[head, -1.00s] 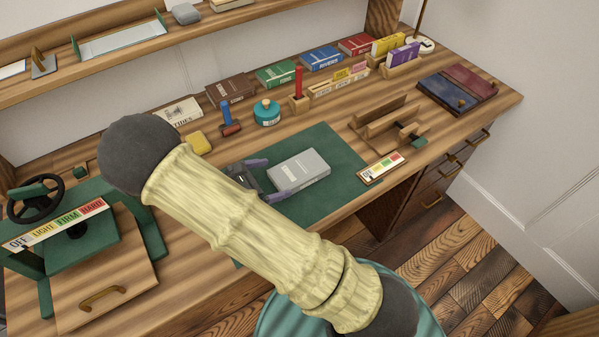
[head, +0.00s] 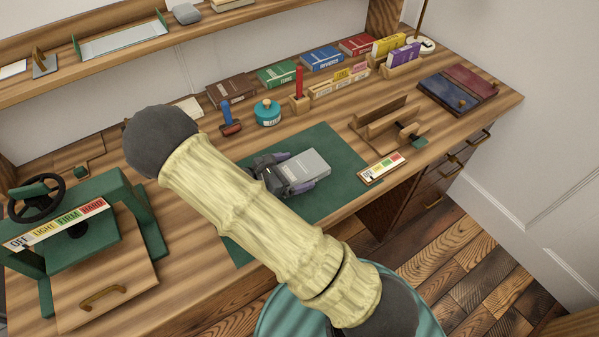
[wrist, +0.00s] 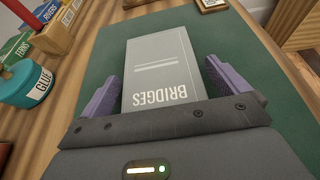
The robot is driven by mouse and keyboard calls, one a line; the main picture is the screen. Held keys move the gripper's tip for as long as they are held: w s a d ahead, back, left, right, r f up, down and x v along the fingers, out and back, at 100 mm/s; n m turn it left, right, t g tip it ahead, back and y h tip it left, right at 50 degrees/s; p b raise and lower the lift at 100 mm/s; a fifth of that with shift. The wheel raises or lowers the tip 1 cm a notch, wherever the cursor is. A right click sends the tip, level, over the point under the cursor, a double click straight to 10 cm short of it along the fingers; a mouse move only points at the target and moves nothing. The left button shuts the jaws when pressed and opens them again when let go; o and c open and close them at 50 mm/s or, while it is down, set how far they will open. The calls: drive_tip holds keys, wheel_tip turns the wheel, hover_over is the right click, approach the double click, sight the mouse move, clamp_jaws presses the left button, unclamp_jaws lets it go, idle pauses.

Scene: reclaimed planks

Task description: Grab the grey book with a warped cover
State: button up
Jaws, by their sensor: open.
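The grey book (head: 308,167) lies flat on the green mat (head: 335,150) on the desk. In the wrist view the grey book (wrist: 160,65) shows its title, BRIDGES, on the side nearest my gripper. My gripper (head: 298,172) is open, with one purple finger on each side of the book's near part. In the wrist view the fingers of my gripper (wrist: 161,85) stand beside the left and right edges, and the book's near end is hidden behind the gripper body. I cannot tell whether the fingers touch the book. Any warp in the cover is hard to make out.
A teal glue pot (head: 267,112) and a red-and-blue stamp (head: 228,120) stand behind the mat. A wooden cradle (head: 385,122) and a colour-labelled strip (head: 381,168) lie to the right. A green press (head: 80,225) stands at the left. Several coloured books line the back.

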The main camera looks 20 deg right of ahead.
sight(293, 172)
idle(0.5)
drive_tip(key=c, duration=1)
drive_tip(key=shift+o, duration=0.2)
drive_tip(key=shift+r, duration=0.1)
wheel_tip(293, 172, up, 10)
drive_tip(key=p, duration=0.1)
drive_tip(key=shift+w, duration=0.1)
